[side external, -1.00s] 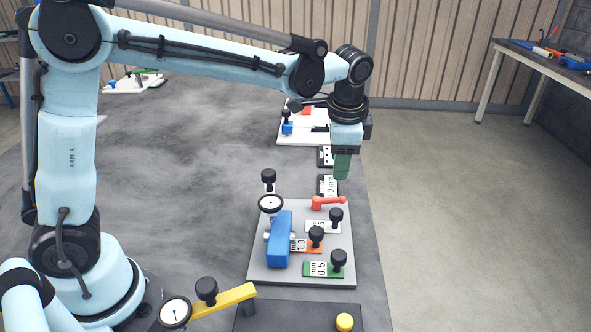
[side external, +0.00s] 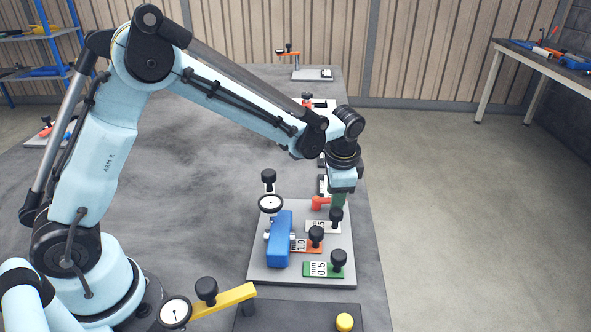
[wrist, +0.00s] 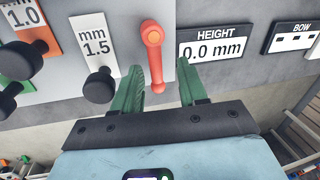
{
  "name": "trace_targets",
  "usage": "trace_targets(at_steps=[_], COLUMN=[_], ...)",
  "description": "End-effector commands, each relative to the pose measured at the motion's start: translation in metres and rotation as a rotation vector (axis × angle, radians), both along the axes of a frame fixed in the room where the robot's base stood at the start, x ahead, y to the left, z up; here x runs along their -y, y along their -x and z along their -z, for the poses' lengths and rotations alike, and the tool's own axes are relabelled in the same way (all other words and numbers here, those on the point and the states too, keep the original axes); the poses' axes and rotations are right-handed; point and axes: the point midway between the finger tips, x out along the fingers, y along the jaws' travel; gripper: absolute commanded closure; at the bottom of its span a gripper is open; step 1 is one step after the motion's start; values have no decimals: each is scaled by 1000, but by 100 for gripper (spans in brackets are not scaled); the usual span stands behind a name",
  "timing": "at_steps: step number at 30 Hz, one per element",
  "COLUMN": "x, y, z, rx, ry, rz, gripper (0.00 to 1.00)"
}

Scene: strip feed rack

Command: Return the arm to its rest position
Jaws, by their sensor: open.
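My gripper (side external: 338,200) points down over the far right part of the grey fixture plate (side external: 262,225). Its green fingers are apart, seen in the wrist view (wrist: 160,85). The red lever (side external: 319,202) stands at the plate's far edge, right by the fingers and partly hidden by them. In the wrist view the lever (wrist: 153,50) appears between the two fingertips. Nothing is visibly held; I cannot tell whether a finger touches the lever.
The plate carries a blue block (side external: 280,240), a dial gauge (side external: 271,203) and black-knobbed tags, including green 0.5 (side external: 322,269) and white 1.5 (wrist: 94,35). A HEIGHT 0.0 mm display (wrist: 213,47) sits beside the lever. The table's left middle is clear.

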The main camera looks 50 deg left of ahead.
Motion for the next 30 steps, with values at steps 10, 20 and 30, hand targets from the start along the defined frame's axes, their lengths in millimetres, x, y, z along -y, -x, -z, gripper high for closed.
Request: trace_targets(at_steps=[10, 20, 30], x=[-3, -3, 5], y=[-3, -2, 6], z=[0, -1, -12], rx=[0, 0, 0], ry=[0, 0, 1], rz=[-101, -90, 119], gripper=[58, 58, 58])
